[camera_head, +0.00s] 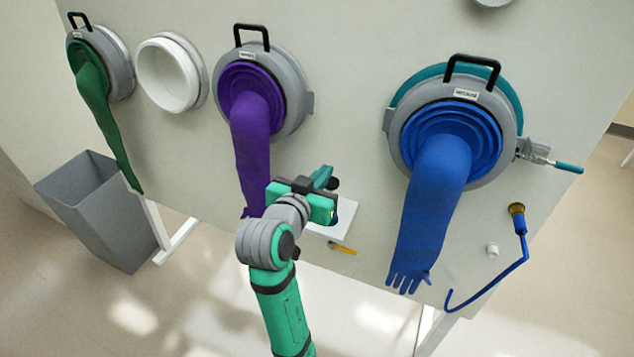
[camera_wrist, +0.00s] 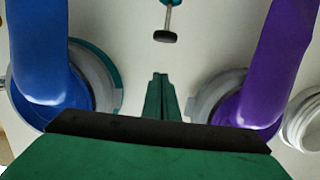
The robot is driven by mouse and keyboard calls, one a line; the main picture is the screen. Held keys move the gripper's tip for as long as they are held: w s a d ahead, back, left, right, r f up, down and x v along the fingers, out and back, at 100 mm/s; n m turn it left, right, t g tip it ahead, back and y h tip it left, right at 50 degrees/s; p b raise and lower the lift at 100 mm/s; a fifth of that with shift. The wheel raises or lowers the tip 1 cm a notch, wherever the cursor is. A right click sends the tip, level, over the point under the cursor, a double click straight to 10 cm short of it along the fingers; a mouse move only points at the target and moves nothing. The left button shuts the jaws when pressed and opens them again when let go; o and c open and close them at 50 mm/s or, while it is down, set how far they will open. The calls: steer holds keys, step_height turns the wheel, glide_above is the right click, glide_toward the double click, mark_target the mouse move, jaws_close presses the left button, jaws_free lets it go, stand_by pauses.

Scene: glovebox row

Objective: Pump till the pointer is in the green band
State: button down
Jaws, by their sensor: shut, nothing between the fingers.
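My gripper (camera_head: 324,174) is in front of the panel, between the purple and blue sleeves. In the wrist view its green fingers (camera_wrist: 160,96) are together with nothing between them. A thin rod with a dark knob (camera_wrist: 166,37) shows beyond the fingertips, apart from them; it may be the pump handle. A dark knob (camera_head: 333,184) also shows beside my gripper in the head view. A grey round thing (camera_head: 490,2) is cut off at the top edge. No pointer or green band can be seen in either view.
The purple sleeve (camera_head: 251,140) and blue sleeve (camera_head: 432,210) hang on either side. A white shelf (camera_head: 345,215) and yellow lever (camera_head: 343,249) are behind my gripper. A blue hose (camera_head: 500,275) hangs at right. A green sleeve (camera_head: 100,105) and grey bin (camera_head: 95,215) are at left.

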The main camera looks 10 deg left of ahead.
mark_target(331, 183)
steer(key=w+f, duration=0.2)
steer(key=f, duration=0.1)
steer(key=w+f, duration=0.1)
steer(key=f, duration=0.1)
steer(key=shift+w+d, duration=0.1)
steer(key=shift+d, duration=0.15)
